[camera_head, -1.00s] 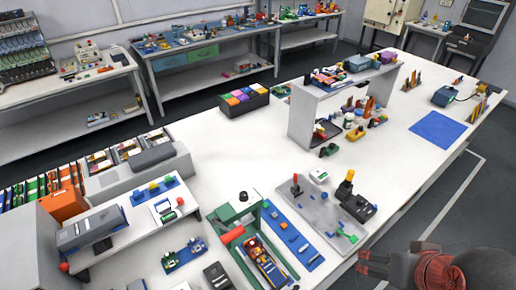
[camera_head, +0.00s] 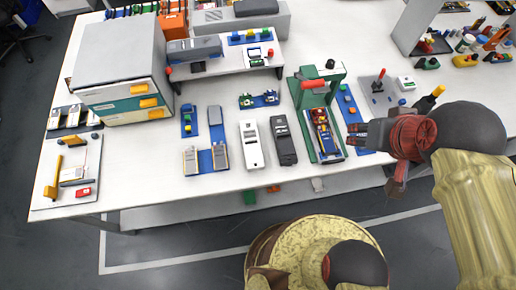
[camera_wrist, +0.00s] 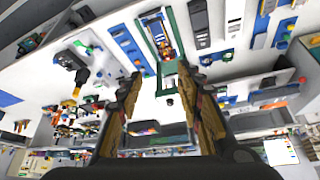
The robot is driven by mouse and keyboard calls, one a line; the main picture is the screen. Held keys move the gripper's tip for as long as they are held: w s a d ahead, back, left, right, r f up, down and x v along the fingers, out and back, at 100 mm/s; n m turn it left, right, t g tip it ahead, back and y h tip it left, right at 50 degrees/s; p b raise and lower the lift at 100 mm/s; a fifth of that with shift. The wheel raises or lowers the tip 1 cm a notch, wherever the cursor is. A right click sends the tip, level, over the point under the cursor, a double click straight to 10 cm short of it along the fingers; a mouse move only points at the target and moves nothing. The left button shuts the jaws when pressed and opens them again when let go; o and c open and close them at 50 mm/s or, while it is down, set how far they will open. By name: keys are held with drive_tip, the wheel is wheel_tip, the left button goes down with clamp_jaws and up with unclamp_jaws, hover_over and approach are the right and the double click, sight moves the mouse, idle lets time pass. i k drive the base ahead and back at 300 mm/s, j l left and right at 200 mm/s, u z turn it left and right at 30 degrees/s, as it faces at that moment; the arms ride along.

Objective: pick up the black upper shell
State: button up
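The black upper shell (camera_head: 283,140) is a long dark case lying flat on the white table, right of a similar white shell (camera_head: 251,144) and left of the green-framed fixture (camera_head: 318,125). In the wrist view, the black shell (camera_wrist: 199,22) shows at the top, with the white shell (camera_wrist: 234,15) to its right. My gripper (camera_head: 372,165) is to the right of the fixture near the table's front edge, apart from the black shell. Its two fingers (camera_wrist: 158,78) are spread wide in the wrist view, with nothing held between them.
The green fixture with a red handle (camera_head: 313,84) stands between my gripper and the black shell. Blue trays (camera_head: 212,159) with small parts lie left of the white shell. A raised shelf (camera_head: 226,64) is behind. Bare tabletop (camera_head: 262,182) lies in front of the shells.

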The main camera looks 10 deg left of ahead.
sight(282, 135)
drive_tip(key=u, duration=0.6)
drive_tip(key=i+l+z, duration=0.1)
drive_tip(key=z, duration=0.4)
drive_tip(key=j+u, duration=0.8)
drive_tip(key=u, duration=0.15)
